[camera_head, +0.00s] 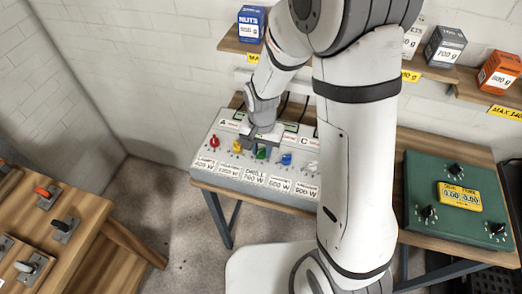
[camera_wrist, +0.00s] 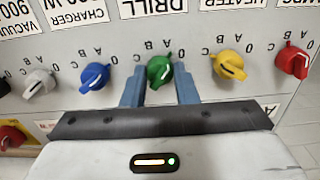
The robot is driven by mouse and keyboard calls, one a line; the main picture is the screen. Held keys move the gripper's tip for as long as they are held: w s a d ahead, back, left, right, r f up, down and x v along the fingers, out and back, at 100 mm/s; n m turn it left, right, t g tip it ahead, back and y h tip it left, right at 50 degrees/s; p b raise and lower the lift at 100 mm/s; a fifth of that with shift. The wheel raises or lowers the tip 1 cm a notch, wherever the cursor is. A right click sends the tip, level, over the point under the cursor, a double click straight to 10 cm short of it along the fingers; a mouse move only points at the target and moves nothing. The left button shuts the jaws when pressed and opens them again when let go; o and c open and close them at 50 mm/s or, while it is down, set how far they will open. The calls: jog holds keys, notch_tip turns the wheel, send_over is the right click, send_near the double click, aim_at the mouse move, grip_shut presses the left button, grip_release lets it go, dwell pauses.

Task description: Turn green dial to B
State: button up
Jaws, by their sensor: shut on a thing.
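The wrist view shows the panel upside down. The dial's grip is slightly slanted, its upper end toward the A and 0 side; I cannot tell its exact setting. My gripper (camera_wrist: 159,88) is shut on the dial, with one blue-grey finger on each side. In the head view, the green dial (camera_head: 262,153) shows just below my gripper (camera_head: 262,141), on the sloped grey panel (camera_head: 228,180).
A blue dial (camera_wrist: 95,76) and a yellow dial (camera_wrist: 229,65) flank the fingers closely. A red dial (camera_wrist: 292,60) and a white dial (camera_wrist: 39,83) are farther out. A green box with black knobs (camera_head: 457,205) stands on the bench at right. Shelves with boxes hang behind.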

aim_at(262, 149)
jog(key=n+b, duration=0.2)
jog(key=n, duration=0.3)
jog(key=shift+w+n, duration=0.1)
jog(key=shift+n, duration=0.2)
jog(key=n+b, duration=0.2)
jog(key=n, duration=0.3)
jog(key=shift+n, duration=0.4)
jog(key=o, duration=1)
notch_tip(262, 149, up, 8)
jog(key=shift+f+b, duration=0.1)
jog(key=shift+b, duration=0.35)
